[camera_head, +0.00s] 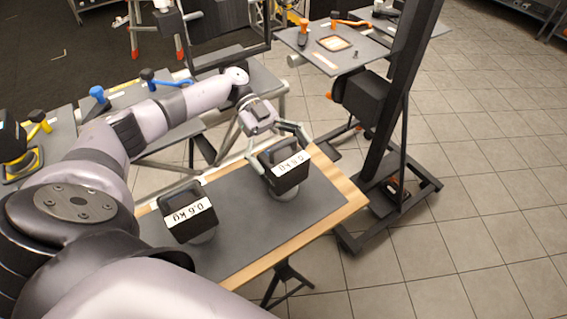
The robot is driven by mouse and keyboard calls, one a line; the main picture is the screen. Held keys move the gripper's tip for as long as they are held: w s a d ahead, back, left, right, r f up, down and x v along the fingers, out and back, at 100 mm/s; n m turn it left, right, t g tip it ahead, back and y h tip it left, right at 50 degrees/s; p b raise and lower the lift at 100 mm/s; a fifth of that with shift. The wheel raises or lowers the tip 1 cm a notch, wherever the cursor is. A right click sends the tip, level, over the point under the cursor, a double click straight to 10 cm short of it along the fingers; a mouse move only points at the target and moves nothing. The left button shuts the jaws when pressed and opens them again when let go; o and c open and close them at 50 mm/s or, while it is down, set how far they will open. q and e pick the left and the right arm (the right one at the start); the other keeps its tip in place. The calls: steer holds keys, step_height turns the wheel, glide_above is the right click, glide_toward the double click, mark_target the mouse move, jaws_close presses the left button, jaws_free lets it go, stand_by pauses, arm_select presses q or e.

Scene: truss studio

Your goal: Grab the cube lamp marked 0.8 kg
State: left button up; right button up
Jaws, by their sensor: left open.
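Two black cube lamps with white labels stand on a dark-topped table (238,240) with a light wood edge. The farther cube lamp (284,172) carries a label that looks upside down and seems to read 0.8 kg. The nearer cube lamp (188,214) has a label that looks like 0.6 kg. My left gripper (277,146) is open at the farther lamp, with one finger on its left side and the other by its upper right. I cannot tell whether the fingers touch it. My right gripper is not in view.
A black upright stand (392,130) on a wide base rises just right of the table. A tool table (365,52) stands behind. At left, another table holds blue-handled (98,94) and yellow-handled (40,120) items. The tiled floor at right is clear.

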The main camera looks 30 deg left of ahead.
arm_select(q)
steer(key=c, duration=1.9)
steer(key=shift+r, duration=0.1)
